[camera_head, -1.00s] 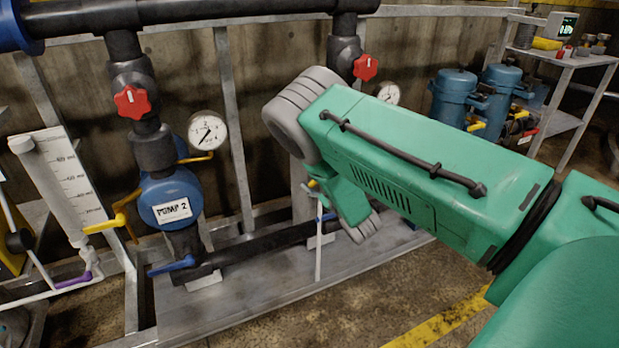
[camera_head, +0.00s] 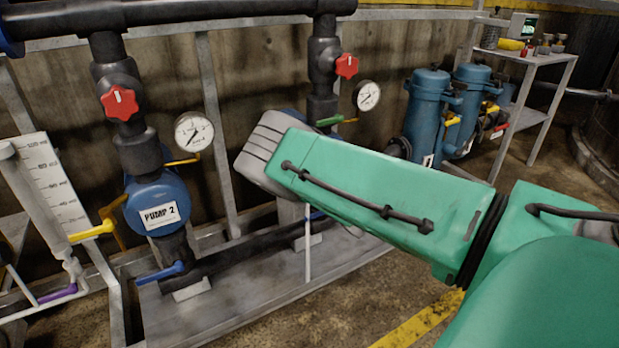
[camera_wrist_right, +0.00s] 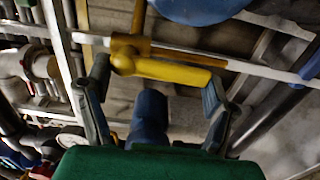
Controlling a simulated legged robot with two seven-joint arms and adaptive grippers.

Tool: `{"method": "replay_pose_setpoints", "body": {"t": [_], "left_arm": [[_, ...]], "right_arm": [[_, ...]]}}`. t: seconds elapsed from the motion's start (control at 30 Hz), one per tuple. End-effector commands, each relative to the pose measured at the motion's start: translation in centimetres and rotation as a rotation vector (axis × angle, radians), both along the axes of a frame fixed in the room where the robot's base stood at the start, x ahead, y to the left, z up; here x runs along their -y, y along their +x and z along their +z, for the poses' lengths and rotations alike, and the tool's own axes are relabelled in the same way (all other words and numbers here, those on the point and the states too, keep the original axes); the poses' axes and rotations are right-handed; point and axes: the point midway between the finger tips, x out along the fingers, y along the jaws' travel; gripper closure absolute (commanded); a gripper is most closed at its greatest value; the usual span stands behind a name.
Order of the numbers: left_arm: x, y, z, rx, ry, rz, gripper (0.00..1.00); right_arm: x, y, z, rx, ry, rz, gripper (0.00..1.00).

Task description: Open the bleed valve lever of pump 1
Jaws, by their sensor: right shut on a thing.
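A yellow lever (camera_wrist_right: 165,70) lies across the fingers of my right gripper (camera_wrist_right: 155,95) in the right wrist view. The fingers are shut on it, one near each end. An orange-yellow valve stem (camera_wrist_right: 122,48) joins its left end. Pump 1 is mostly hidden behind my green right arm in the head view; its upper pipe with a red knob (camera_head: 347,65) and its gauge (camera_head: 367,96) show above the arm. A blue rounded body (camera_wrist_right: 200,8) shows at the top of the wrist view. My right gripper is hidden in the head view. My left gripper is out of view.
Pump 2 (camera_head: 158,205) stands left, with a red knob (camera_head: 119,102), a gauge (camera_head: 194,133) and a yellow lever (camera_head: 92,231). A measuring cylinder (camera_head: 45,185) is farther left. Blue canisters (camera_head: 428,105) and a shelf (camera_head: 540,58) stand at the right. A white pipe (camera_wrist_right: 270,68) runs near the held lever.

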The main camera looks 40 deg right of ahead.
Motion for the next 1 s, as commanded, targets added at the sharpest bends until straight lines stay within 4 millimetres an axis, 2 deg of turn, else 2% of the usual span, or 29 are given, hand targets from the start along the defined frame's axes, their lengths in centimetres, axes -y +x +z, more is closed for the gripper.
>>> {"method": "replay_pose_setpoints", "body": {"t": [0.63,0.67,0.7,0.73,1.0], "left_arm": [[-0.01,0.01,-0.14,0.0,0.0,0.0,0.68],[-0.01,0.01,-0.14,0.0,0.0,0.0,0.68],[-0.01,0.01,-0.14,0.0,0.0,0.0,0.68],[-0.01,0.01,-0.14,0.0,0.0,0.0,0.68],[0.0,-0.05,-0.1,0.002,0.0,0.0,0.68]], "right_arm": [[0.17,0.01,-0.12,-0.016,-0.053,-0.001,0.75],[0.16,0.01,-0.12,-0.016,-0.053,-0.001,0.2],[0.17,0.01,-0.11,-0.016,-0.053,-0.002,0.06],[0.17,0.01,-0.1,-0.016,-0.053,-0.002,0.02],[0.18,-0.2,0.03,-0.012,-0.051,-0.002,0.02]]}}
